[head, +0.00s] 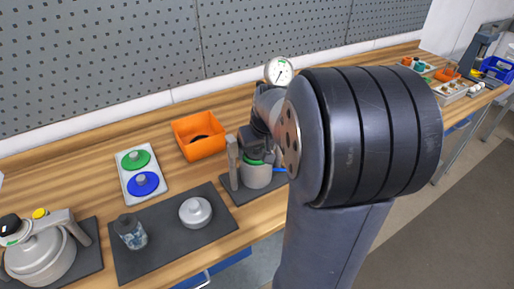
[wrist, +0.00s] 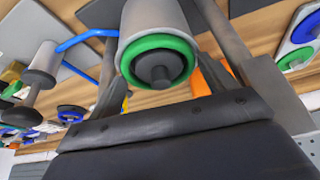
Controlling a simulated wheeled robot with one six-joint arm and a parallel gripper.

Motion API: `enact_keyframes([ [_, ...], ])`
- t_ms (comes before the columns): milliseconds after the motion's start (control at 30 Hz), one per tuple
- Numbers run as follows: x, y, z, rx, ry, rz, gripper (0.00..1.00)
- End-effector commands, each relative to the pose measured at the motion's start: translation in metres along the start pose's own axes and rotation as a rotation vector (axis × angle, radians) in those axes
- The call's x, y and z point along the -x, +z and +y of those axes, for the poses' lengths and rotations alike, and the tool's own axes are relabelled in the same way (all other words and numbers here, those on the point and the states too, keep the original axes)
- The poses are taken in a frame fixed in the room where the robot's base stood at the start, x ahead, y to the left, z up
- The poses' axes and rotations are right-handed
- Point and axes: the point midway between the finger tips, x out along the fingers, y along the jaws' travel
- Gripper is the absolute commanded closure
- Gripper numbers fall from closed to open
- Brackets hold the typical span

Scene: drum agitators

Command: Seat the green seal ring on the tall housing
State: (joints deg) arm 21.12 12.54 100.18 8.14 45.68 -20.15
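The tall housing (head: 257,177) is a light grey cylinder upright on a dark mat. The green seal ring (head: 254,161) is at its top end, under my gripper (head: 252,168). In the wrist view the green ring (wrist: 158,50) lies at the end of the housing (wrist: 150,15), around a dark central shaft. My gripper (wrist: 160,25) is open, its fingers on either side of the housing with gaps to the ring. I cannot tell whether the ring is fully down. My arm hides the housing's right side in the head view.
A white tray (head: 126,181) holds a green and a blue ring at left. An orange bin (head: 199,137) stands behind. A blue rod (wrist: 80,39) is close beside the housing.

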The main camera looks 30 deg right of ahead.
Motion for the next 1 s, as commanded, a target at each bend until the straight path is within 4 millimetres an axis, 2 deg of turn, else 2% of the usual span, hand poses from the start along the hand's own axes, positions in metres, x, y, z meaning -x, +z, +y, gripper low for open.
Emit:
enact_keyframes([
  [33, -0.001, 0.001, -0.001, 0.000, -0.002, -0.003, 0.13],
  [200, -0.001, 0.001, -0.001, 0.000, -0.003, -0.003, 0.01],
  [633, 0.002, 0.001, -0.002, 0.000, -0.005, -0.002, 0.01],
  [767, 0.017, 0.000, -0.001, 0.000, -0.004, 0.002, 0.01],
  [1000, 0.066, -0.001, 0.000, -0.001, -0.004, 0.006, 0.01],
])
